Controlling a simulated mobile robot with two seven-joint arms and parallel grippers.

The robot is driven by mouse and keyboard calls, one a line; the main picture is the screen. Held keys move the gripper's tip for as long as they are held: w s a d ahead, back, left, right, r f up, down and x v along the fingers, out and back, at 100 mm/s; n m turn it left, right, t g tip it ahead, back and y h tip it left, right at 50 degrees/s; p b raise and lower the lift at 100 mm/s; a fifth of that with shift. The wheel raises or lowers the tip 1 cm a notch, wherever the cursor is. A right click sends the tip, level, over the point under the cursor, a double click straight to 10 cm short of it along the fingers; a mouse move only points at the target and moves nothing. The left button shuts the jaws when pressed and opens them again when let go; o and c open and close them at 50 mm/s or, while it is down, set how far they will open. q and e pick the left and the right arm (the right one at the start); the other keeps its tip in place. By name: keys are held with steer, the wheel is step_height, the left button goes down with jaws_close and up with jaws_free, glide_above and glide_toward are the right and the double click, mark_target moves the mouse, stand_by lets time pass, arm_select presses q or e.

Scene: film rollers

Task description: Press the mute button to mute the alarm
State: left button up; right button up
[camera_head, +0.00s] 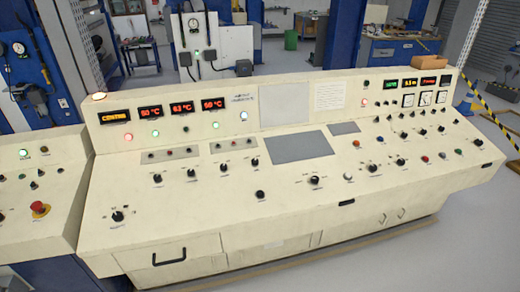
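A long cream control console (290,215) fills the middle of the head view. An amber lamp (98,96) glows on its top left corner. Displays with red and orange text sit on the upright panel, the leftmost one (115,115) in orange. Below them are several round lit lamps or buttons, such as a red one (128,137) and a green one (155,133). On the right of the sloped top are several small coloured buttons, including a blue one (379,139) and a red one (355,143). Labels are too small to read, so I cannot tell which is the mute button. Neither gripper is in view.
A second console section (35,190) stands at the left with a red mushroom button (40,209). Black knobs (314,180) dot the sloped top. Grey floor lies in front and at right, where yellow-black tape (490,113) runs. Workshop machines stand behind.

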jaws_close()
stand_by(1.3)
